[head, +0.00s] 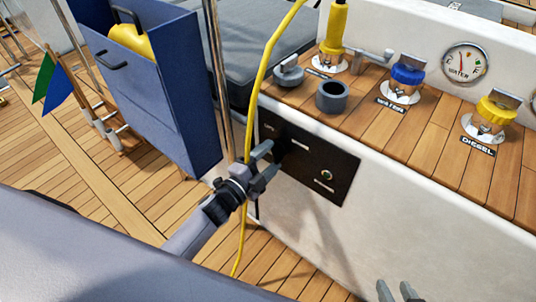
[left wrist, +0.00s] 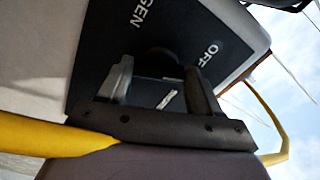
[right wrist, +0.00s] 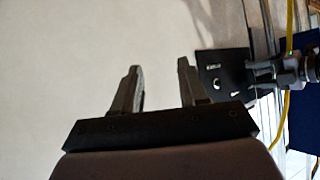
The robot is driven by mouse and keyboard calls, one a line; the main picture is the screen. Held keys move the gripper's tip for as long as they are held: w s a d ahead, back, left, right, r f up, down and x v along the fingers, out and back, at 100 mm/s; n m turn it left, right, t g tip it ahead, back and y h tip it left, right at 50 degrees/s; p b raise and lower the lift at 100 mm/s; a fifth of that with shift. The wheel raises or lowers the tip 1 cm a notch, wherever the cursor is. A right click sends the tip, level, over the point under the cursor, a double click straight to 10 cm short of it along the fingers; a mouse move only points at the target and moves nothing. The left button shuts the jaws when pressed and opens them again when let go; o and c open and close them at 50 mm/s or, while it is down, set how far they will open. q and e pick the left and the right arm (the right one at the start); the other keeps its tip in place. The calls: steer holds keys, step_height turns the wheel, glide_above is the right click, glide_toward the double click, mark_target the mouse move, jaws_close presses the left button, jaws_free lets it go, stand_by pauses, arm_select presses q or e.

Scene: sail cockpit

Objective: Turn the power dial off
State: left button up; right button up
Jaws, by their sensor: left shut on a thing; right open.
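The black power panel (head: 335,178) is set in the white cockpit side and carries small white labels and a round socket-like fitting. In the left wrist view the panel (left wrist: 110,50) shows the words GEN and OFF around the dark dial (left wrist: 160,62). My left gripper (head: 272,160) is at the panel's left part, with its fingers (left wrist: 158,85) shut on the dial. The gripper hides most of the dial in the head view, and the dial's pointing direction is unclear. My right gripper (head: 400,290) is open and empty, low in front of the white wall, away from the panel.
A yellow cable (head: 247,120) hangs beside the left gripper, close to a steel post (head: 217,75). A blue bin (head: 160,90) stands to the left. The wooden ledge above holds a grey cup (head: 332,97), blue water cap (head: 407,74) and yellow diesel cap (head: 497,107).

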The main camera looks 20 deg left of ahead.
arm_select(q)
steer(key=shift+n+p, duration=0.4)
steer(key=shift+n, duration=1.3)
steer(key=shift+n+p, duration=0.3)
steer(key=shift+n, duration=0.2)
arm_select(e)
steer(key=shift+s+d+f, duration=0.2)
steer(key=shift+s+d, duration=0.3)
steer(key=shift+s, duration=0.1)
steer(key=shift+w+r, duration=0.2)
arm_select(q)
steer(key=o, duration=1.1)
steer(key=shift+c, duration=0.2)
